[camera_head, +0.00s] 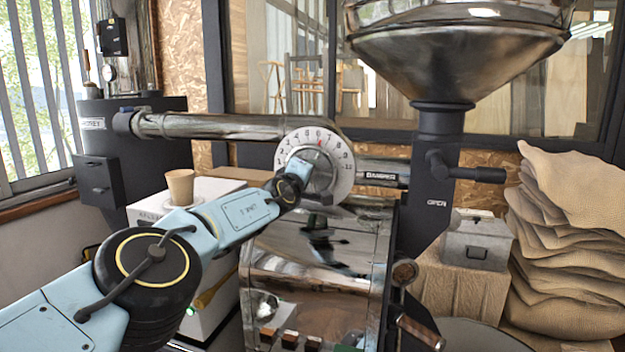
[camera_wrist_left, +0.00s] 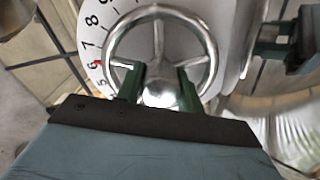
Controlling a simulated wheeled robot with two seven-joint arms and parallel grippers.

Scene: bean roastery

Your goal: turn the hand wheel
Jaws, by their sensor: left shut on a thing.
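The hand wheel (camera_wrist_left: 160,13) is a silver, spoked ring in front of a white numbered dial (camera_wrist_left: 92,40). In the head view the dial (camera_head: 344,178) sits on the end of the horizontal metal pipe, and my arm partly hides the wheel (camera_head: 322,172). A red mark shows at about the 6. My left gripper (camera_wrist_left: 158,84) has its two green fingers inside the wheel's ring, one on each side of the hub, and is shut on the wheel. Exactly which part it grips is partly hidden. My right gripper is in neither view.
A metal pipe (camera_head: 215,126) runs left from the dial to a dark cylinder (camera_head: 140,150). A tan cup (camera_head: 180,186) stands on a white box. A large metal funnel (camera_head: 455,60) and a dark lever (camera_head: 470,173) are at right, beside stacked sacks (camera_head: 570,240).

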